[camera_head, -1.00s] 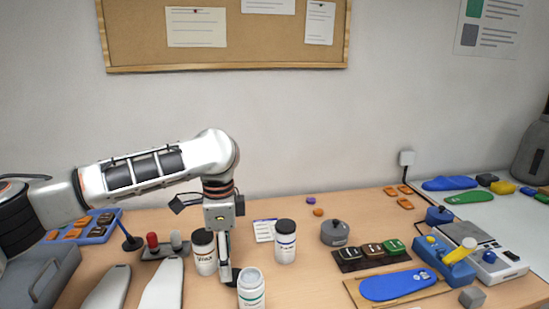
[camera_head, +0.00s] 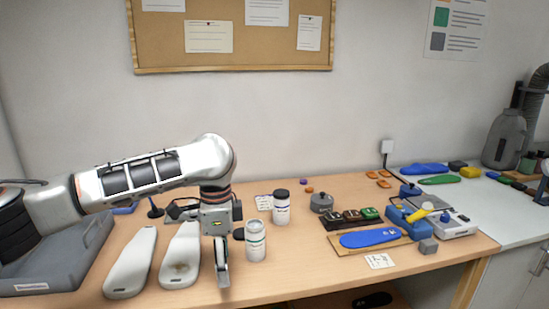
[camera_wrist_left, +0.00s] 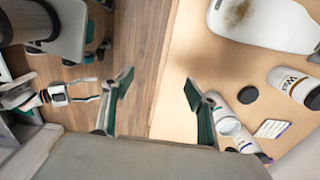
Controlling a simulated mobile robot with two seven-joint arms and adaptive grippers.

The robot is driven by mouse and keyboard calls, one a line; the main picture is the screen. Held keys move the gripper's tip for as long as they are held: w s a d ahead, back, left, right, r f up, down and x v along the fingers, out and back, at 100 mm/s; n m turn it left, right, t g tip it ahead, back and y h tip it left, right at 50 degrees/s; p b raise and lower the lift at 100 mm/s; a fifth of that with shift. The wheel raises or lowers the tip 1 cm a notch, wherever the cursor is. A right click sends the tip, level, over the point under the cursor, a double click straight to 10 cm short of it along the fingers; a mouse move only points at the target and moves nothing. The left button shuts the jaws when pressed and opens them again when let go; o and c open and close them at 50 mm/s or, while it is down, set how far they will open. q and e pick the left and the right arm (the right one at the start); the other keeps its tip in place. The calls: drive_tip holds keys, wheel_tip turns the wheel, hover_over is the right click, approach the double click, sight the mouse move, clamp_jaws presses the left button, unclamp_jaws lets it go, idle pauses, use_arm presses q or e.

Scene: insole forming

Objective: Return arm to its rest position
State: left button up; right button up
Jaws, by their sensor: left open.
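My left arm (camera_head: 150,172) reaches in from the left in the head view. Its gripper (camera_head: 222,280) hangs down near the table's front edge, in front of the bottles and right of the white insole forms. In the left wrist view this gripper (camera_wrist_left: 158,80) has its two fingers wide apart with nothing between them. Below it show the table edge and the wooden floor. What appears to be my right gripper (camera_wrist_left: 85,89) shows small at the left of the wrist view, its fingers apart and empty.
White forms (camera_head: 180,255) and a grey case (camera_head: 60,255) lie on the left. A white bottle (camera_head: 255,241) and a dark-lidded jar (camera_head: 281,208) stand right of the gripper. A blue insole (camera_head: 370,238) lies on a board farther right. The table front (camera_head: 290,280) is clear.

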use_arm(q)
drive_tip(key=s+d+f+n+t+h, duration=0.2)
drive_tip(key=s+d+f+h, duration=0.25)
drive_tip(key=d+f, duration=0.55)
drive_tip(key=s+d+f+n+t+h, duration=0.1)
drive_tip(key=s+d+f+n+h, duration=0.3)
drive_tip(key=d+f, duration=0.6)
drive_tip(key=s+a+f+n+t+y, duration=0.2)
drive_tip(key=s+a+f, duration=0.3)
drive_tip(key=a, duration=0.4)
drive_tip(key=s+a+f+n+t+y, duration=0.1)
drive_tip(key=s+a+f+t, duration=0.2)
drive_tip(key=a, duration=0.7)
drive_tip(key=s+a+f+n+t+y, duration=0.2)
drive_tip(key=s+a+f, duration=0.5)
drive_tip(key=a, duration=0.2)
drive_tip(key=shift+s+a+n+t+y, duration=0.25)
drive_tip(key=shift+s+n+t+y, duration=0.05)
drive_tip(key=shift+s+t+y, duration=0.1)
use_arm(e)
drive_tip(key=shift+s, duration=0.4)
